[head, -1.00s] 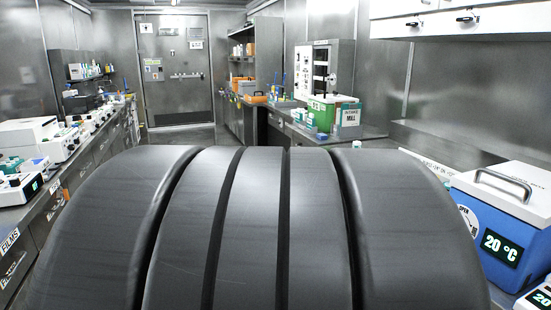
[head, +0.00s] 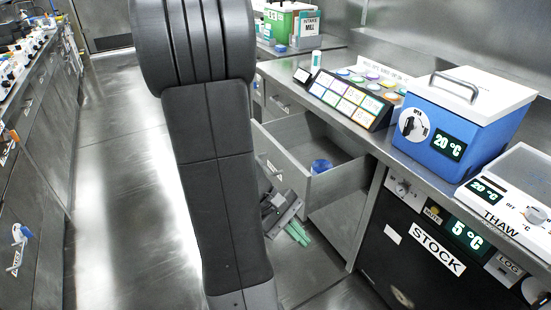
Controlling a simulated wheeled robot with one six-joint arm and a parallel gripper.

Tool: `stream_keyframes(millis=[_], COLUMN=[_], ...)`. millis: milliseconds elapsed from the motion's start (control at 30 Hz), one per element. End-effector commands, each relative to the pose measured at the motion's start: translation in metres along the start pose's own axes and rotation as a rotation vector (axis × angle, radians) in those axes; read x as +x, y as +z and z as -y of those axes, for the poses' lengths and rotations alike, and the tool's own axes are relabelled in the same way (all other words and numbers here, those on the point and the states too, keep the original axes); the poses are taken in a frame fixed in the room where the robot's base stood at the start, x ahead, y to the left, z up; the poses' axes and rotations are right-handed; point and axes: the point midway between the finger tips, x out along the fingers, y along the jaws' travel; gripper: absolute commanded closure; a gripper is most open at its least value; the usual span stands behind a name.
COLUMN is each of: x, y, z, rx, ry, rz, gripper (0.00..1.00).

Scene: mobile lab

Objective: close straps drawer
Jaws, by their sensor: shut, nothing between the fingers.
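A grey metal drawer (head: 281,151) stands pulled open under the right-hand counter in the head view. A blue round item (head: 320,166) lies inside it, towards the front. A white label on the drawer front is partly hidden behind my arm, so I cannot read it. My gripper (head: 298,233), with green fingers, is low in front of the drawer, below and near its front panel. The fingers look together, with nothing between them. I cannot tell whether any part of my gripper touches the drawer.
A black unit marked STOCK (head: 437,248) stands right of the drawer. Above it on the counter are a blue 20 °C box (head: 455,120), a THAW device (head: 510,190) and a panel of coloured tiles (head: 352,97). The aisle floor (head: 125,190) to the left is clear.

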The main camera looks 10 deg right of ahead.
Motion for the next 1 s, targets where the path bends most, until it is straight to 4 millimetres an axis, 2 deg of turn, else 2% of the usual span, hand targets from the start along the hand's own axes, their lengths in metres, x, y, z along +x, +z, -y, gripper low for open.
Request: stream_keyframes(millis=[200, 400, 567, 700, 833, 1000], x=[-0.024, -0.052, -0.073, -0.088, -0.096, -0.097], y=[-0.051, -0.113, -0.169, -0.21, -0.234, -0.243], z=[-0.037, -0.055, -0.054, -0.044, -0.035, -0.034], rx=[-0.252, -0.457, -0.604, -0.699, -0.748, -0.767], ry=[0.267, 0.53, 0.747, 0.907, 1.001, 1.04], rz=[0.189, 0.339, 0.443, 0.506, 0.537, 0.55], gripper=[1.0, 1.0, 1.0, 1.0, 1.0, 1.0])
